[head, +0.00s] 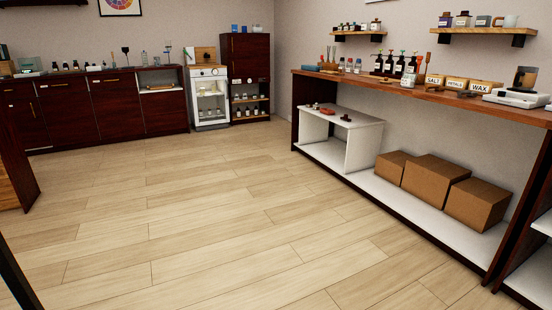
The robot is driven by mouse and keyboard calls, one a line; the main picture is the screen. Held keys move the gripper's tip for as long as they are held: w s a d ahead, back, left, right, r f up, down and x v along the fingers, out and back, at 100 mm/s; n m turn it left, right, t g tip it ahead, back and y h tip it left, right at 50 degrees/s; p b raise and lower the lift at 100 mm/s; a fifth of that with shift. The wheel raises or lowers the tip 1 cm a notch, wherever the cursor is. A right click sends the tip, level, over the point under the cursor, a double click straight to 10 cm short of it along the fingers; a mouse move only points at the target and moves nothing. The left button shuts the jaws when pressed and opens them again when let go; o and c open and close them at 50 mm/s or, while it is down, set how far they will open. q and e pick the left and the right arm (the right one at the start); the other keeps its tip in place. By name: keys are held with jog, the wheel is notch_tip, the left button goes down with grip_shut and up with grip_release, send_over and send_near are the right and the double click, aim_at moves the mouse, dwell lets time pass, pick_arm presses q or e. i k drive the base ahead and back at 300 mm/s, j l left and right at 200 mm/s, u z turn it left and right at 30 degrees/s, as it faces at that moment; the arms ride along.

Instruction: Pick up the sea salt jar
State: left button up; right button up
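A small container labelled SALT (433,80) stands on the long wooden counter (345,78) along the right wall. It is beside a container labelled METALS (456,85) and one labelled WAX (480,87). I cannot tell whether the SALT container is the sea salt jar; no label reading "sea salt" can be made out. Small jars (463,20) also stand on the upper right wall shelf, too small to read. Neither of my grippers is in view.
Wide bare floor (190,220) lies ahead. Cardboard boxes (427,183) and a white low table (364,140) stand under the right counter. Dark cabinets (67,110), a white glass-fronted unit (208,98) and a dark tall cabinet (248,58) line the back.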

aim_at(408, 80)
jog(key=i+j, duration=0.1)
jog(key=i, duration=0.75)
jog(key=i+j+u, duration=0.1)
jog(key=i, duration=0.8)
jog(key=i+z, duration=0.15)
jog(key=i, duration=0.4)
jog(key=i+j+z, duration=0.2)
jog(key=i, duration=0.35)
jog(key=i+j+z, duration=0.15)
jog(key=i, duration=0.4)
jog(key=i+j+z, duration=0.2)
jog(key=i+z, duration=0.25)
jog(key=i+j+z, duration=0.85)
jog(key=k, duration=0.05)
